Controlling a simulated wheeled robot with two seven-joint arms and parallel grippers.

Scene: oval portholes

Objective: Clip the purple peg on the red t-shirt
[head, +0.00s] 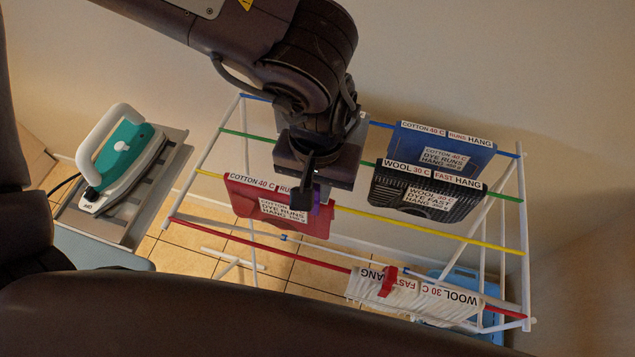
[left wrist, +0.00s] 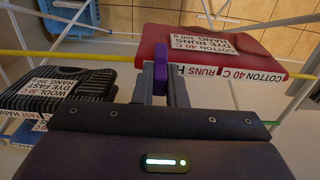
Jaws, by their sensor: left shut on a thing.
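The red t-shirt (head: 262,210) hangs folded over the yellow line of the drying rack in the head view, with labels along its top. It also shows in the left wrist view (left wrist: 205,47), at the top. My left gripper (head: 308,196) is over the right part of the shirt in the head view. It is shut on the purple peg (left wrist: 160,72), which stands upright between the fingers at the edge of the red shirt. In the head view the gripper hides most of the peg. Whether the peg grips the cloth I cannot tell. My right gripper is not in view.
The white drying rack (head: 526,250) also holds a blue garment (head: 412,141), a dark striped wool garment (head: 395,188) and a white wool garment (head: 372,291) with a red peg (head: 387,281). A teal iron (head: 122,157) stands on a board at left. The yellow line's right part is bare.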

